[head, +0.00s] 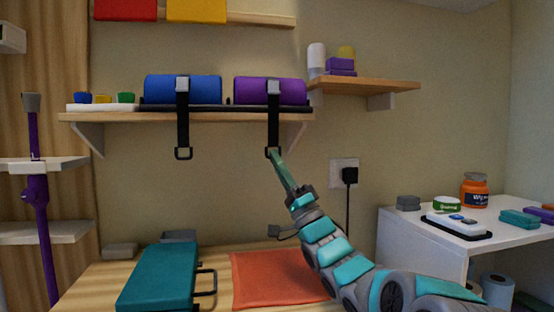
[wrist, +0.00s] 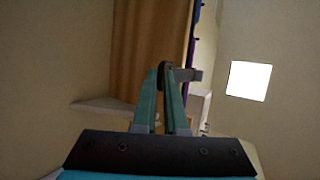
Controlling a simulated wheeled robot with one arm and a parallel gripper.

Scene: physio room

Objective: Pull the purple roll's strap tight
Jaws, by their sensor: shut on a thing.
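The purple roll (head: 252,91) lies on the wall shelf in the head view, with a black strap (head: 273,125) over it that hangs down past the shelf edge. A grey buckle (head: 274,87) sits on the strap at the roll's front. My gripper (head: 274,155) is at the strap's lower end, shut on the black pull ring (wrist: 165,72), which shows between the fingertips in the wrist view. The fingers partly hide the ring. The blue roll (head: 205,89) lies to the left, with its own strap (head: 183,130) hanging down to a free ring.
The wooden shelf (head: 100,117) runs just above my gripper. A smaller shelf (head: 400,85) is at its right. Below are a teal case (head: 160,277) and an orange mat (head: 270,278) on a wooden top. A white table (head: 450,237) stands at the right.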

